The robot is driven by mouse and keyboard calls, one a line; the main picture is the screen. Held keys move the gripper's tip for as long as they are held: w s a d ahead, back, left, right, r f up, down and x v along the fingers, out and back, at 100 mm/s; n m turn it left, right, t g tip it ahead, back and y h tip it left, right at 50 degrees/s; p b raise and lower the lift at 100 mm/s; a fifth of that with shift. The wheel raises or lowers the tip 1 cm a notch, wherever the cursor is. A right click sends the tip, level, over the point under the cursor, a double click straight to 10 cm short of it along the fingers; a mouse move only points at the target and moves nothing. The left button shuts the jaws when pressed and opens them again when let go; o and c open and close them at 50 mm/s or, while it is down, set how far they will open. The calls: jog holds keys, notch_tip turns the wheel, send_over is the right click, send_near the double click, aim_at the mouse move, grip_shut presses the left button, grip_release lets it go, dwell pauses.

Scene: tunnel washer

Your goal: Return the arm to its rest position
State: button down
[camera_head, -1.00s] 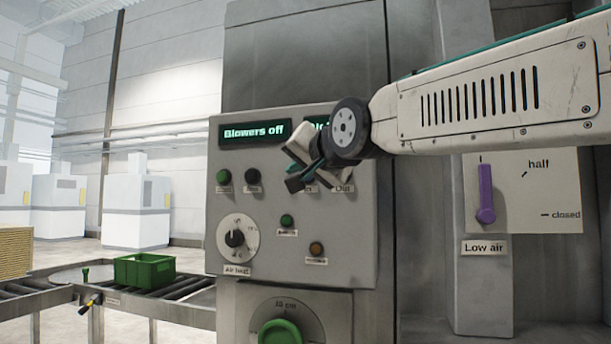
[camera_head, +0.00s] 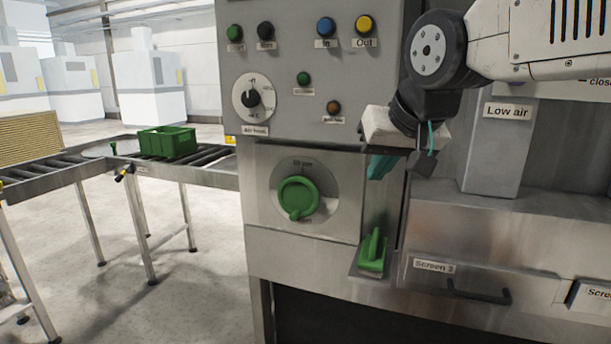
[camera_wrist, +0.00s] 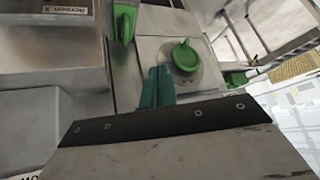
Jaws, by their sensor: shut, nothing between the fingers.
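My gripper (camera_head: 400,165) hangs from the bent wrist, in front of the machine's right edge of the control panel. Its teal fingers point down, and it is shut and empty. In the wrist view the teal fingers (camera_wrist: 157,88) show close together, with the machine front behind them. The gripper appears apart from the panel, above and near a green lever (camera_head: 374,250). The arm comes in from the upper right.
The control panel (camera_head: 300,110) carries several buttons and an air heat dial (camera_head: 254,97). A green knob (camera_head: 298,198) sits below. A drawer labelled Screen 3 (camera_head: 470,285) is at lower right. A green crate (camera_head: 167,142) stands on the roller conveyor (camera_head: 90,165) at left. The floor there has free room.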

jog(key=s+d+f+g, duration=0.2)
jog(key=s+d+f, duration=0.3)
jog(key=s, duration=0.2)
jog(key=s+d+f+m+g+h, duration=0.1)
jog(key=s+d+f+g, duration=0.1)
jog(key=s+d+f, duration=0.3)
jog(key=s+d+f+g+h, duration=0.1)
jog(key=s+d+f, duration=0.3)
jog(key=s, duration=0.6)
jog(key=shift+d+f+g, duration=0.4)
jog(key=shift+f, duration=0.45)
